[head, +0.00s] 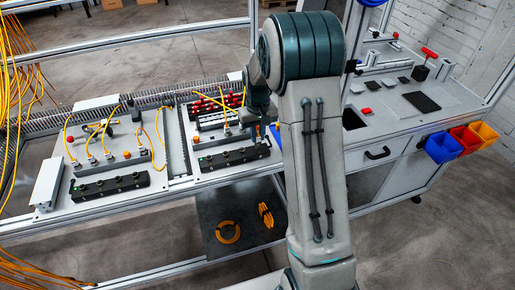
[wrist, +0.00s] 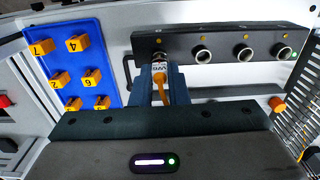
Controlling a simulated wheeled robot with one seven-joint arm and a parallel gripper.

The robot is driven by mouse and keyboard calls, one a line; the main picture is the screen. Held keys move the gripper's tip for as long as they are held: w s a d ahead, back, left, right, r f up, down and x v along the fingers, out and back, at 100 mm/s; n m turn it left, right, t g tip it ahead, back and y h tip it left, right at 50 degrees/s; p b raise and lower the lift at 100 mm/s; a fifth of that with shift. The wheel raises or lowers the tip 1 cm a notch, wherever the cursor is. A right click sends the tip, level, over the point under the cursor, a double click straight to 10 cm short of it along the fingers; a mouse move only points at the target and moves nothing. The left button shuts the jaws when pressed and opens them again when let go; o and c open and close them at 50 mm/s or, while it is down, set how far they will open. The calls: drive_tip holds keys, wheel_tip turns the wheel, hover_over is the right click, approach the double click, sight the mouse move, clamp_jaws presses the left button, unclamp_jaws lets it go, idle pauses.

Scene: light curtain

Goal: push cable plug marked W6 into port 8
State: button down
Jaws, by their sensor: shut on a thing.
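A plug (wrist: 161,69) with a white label that seems to read W6 and an orange cable end (wrist: 164,92) is between the blue-grey fingers of my gripper (wrist: 162,84) in the wrist view. My gripper is shut on it. The plug's front meets the leftmost visible socket of a black port bar (wrist: 220,63); how deep it sits I cannot tell. Further round metal sockets (wrist: 201,53) to its right are empty. No port number is legible. In the head view my gripper (head: 256,112) is at the right-hand panel, largely hidden by my arm.
A blue board (wrist: 83,55) with several numbered orange pieces is left of the port bar. An orange knob (wrist: 277,104) is at right. In the head view, black port bars (head: 110,187) and yellow cables (head: 158,135) crowd the bench. Coloured bins (head: 443,147) hang at right.

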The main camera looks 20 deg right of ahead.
drive_tip(key=shift+s+f, duration=0.1)
drive_tip(key=shift+f, duration=0.25)
idle(0.7)
drive_tip(key=c, duration=0.9)
unclamp_jaws()
drive_tip(key=shift+r, duration=0.15)
drive_tip(key=shift+r+p, duration=2.3)
drive_tip(key=shift+r, duration=1.35)
